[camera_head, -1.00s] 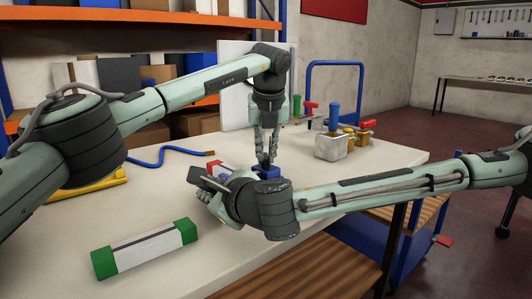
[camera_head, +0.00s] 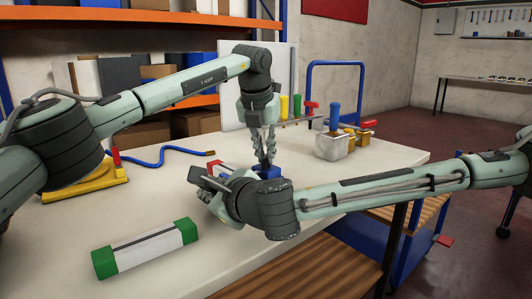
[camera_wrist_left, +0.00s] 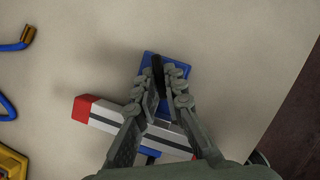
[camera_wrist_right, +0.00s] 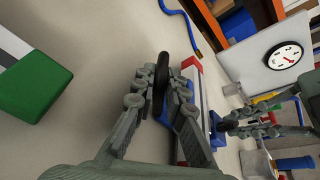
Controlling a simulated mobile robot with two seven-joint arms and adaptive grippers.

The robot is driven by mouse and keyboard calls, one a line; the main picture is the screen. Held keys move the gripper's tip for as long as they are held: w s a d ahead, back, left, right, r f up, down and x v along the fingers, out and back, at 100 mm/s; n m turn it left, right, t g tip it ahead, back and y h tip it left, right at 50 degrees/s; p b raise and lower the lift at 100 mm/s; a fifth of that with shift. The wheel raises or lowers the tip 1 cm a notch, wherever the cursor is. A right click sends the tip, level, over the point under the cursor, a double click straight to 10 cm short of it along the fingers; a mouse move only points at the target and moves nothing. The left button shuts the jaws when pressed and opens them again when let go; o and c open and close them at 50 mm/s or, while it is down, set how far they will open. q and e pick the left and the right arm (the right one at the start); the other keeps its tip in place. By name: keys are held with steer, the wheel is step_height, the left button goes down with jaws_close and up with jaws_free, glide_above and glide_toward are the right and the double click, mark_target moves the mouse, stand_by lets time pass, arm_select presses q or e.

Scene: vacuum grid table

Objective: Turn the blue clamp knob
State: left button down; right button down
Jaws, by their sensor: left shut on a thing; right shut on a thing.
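A blue clamp (camera_wrist_left: 150,60) sits across a white bar with red ends (camera_wrist_left: 88,108) on the table. A slim black part (camera_wrist_left: 157,73) stands on the clamp, between my left gripper's fingertips. My left gripper (camera_head: 267,165) points down at the clamp and is shut on this part. My right gripper (camera_wrist_right: 168,82) is shut on a black round knob (camera_wrist_right: 162,68) at the clamp's near side. In the head view my right wrist hides that knob and most of the bar. My left fingers also show in the right wrist view.
A bar with green ends (camera_head: 145,248) lies at the table's front left. The front middle tabletop is clear.

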arm_select(q)
steer(key=shift+a+m+h, duration=0.1)
steer(key=shift+m+h, duration=0.2)
steer(key=shift+m, duration=0.6)
steer(key=c, duration=1.6)
jaws_free()
steer(key=shift+r, duration=0.1)
steer(key=v, duration=1.2)
steer(key=shift+w, duration=0.15)
